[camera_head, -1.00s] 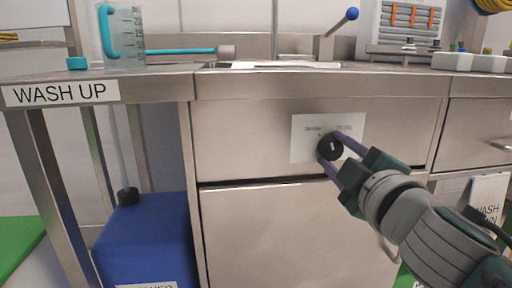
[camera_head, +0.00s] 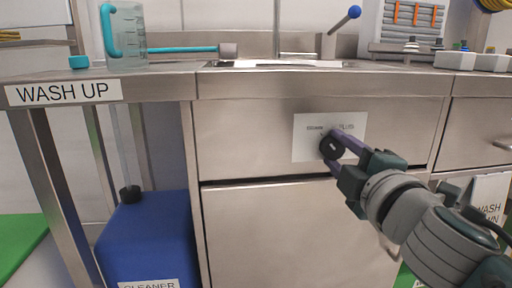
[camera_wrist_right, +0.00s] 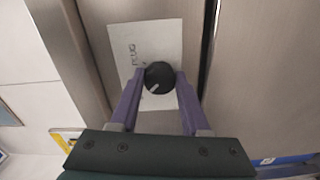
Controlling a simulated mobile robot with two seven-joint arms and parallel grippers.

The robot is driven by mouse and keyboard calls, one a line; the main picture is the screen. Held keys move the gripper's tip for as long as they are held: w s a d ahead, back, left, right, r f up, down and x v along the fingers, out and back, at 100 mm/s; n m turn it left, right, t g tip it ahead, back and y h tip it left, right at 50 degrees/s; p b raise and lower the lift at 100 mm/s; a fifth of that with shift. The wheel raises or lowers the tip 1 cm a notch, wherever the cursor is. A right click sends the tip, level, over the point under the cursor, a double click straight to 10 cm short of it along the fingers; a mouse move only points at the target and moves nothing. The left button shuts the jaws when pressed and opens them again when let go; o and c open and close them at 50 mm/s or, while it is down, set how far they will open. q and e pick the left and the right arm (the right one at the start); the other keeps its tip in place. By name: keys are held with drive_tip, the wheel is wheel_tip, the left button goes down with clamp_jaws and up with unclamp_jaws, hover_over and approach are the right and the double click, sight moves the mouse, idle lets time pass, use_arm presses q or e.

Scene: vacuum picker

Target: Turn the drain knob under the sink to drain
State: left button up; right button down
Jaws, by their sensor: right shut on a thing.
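The black round drain knob (camera_head: 331,147) sits on a white label plate (camera_head: 305,150) on the steel panel under the sink counter. The plate has small print on the left and PLUG on the right. My right gripper (camera_head: 342,152) is shut on the knob, with a purple finger on either side. In the right wrist view the knob (camera_wrist_right: 158,77) lies between the fingertips, and its pale pointer mark slants to the lower left. The word PLUG shows sideways on the plate (camera_wrist_right: 172,38). My left gripper is not in view.
A steel cupboard door (camera_head: 270,230) is below the panel. A blue cleaner container (camera_head: 150,240) stands under the counter at left. A measuring jug (camera_head: 127,40) and the blue-knobbed tap lever (camera_head: 352,13) are on top. A drawer is at right.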

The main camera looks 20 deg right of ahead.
drive_tip(key=shift+c, duration=1.9)
unclamp_jaws()
drive_tip(key=shift+s, duration=0.1)
drive_tip(key=v, duration=0.9)
drive_tip(key=shift+s, duration=0.4)
